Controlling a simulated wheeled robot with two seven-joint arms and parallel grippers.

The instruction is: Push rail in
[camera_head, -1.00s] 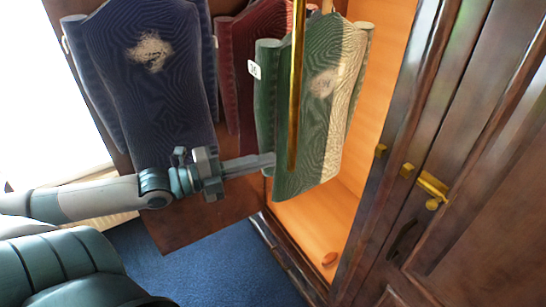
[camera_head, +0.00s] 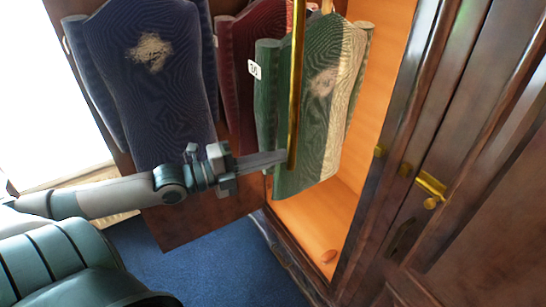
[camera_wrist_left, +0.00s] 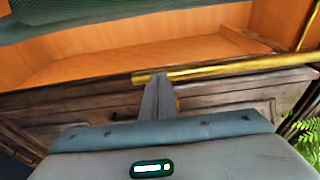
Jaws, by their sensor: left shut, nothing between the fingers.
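The rail also shows in the left wrist view (camera_wrist_left: 225,67), running from the middle to the right. My left gripper (camera_head: 286,157) is shut and empty, with its narrow fingertips at the rail near that lower end. In the left wrist view the fingertips (camera_wrist_left: 159,80) overlap the rail near its end; I cannot tell whether they touch. My right gripper is not in view.
A dark door (camera_head: 480,200) with brass fittings stands at right. Blue carpet (camera_head: 200,265) lies below.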

